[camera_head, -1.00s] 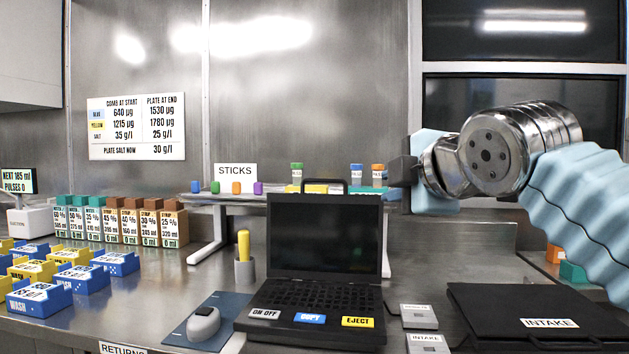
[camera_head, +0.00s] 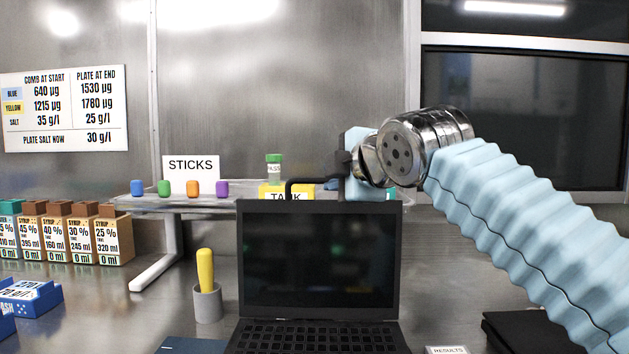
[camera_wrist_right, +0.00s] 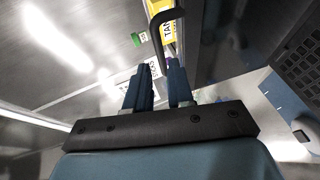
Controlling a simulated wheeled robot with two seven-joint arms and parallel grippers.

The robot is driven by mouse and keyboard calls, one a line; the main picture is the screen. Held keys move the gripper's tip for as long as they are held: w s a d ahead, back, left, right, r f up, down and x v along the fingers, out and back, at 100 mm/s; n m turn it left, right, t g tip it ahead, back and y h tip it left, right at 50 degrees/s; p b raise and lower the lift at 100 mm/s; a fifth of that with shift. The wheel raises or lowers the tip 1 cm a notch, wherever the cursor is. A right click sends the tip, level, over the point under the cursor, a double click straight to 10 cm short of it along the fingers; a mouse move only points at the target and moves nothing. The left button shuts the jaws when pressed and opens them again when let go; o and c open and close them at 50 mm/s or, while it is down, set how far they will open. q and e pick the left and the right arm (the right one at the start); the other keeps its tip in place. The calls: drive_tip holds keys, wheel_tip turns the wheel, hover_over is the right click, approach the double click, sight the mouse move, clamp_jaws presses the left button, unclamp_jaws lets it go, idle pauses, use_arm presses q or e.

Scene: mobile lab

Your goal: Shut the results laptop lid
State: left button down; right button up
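The results laptop (camera_head: 318,262) stands open in the head view, its dark screen upright and facing me. A black bar handle (camera_head: 300,183) rises above the lid's top edge; I cannot tell what it is fixed to. My right gripper (camera_head: 343,172) is just above the lid's top edge, by the right end of that handle. The laptop keyboard (camera_wrist_right: 300,65) shows at the right there. My left gripper is out of view.
A shelf (camera_head: 140,202) behind the laptop holds coloured sticks and a yellow TANK box (camera_head: 284,192). A holder (camera_head: 207,303) with a yellow-handled tool stands left of the laptop. A shut black laptop (camera_head: 510,330) lies at the right, partly behind my arm. Syrup boxes (camera_head: 112,240) stand at the left.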

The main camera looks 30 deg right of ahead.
sight(322, 181)
drive_tip(key=p+x, duration=0.1)
drive_tip(key=x, duration=0.8)
drive_tip(key=shift+c, duration=0.3)
clamp_jaws()
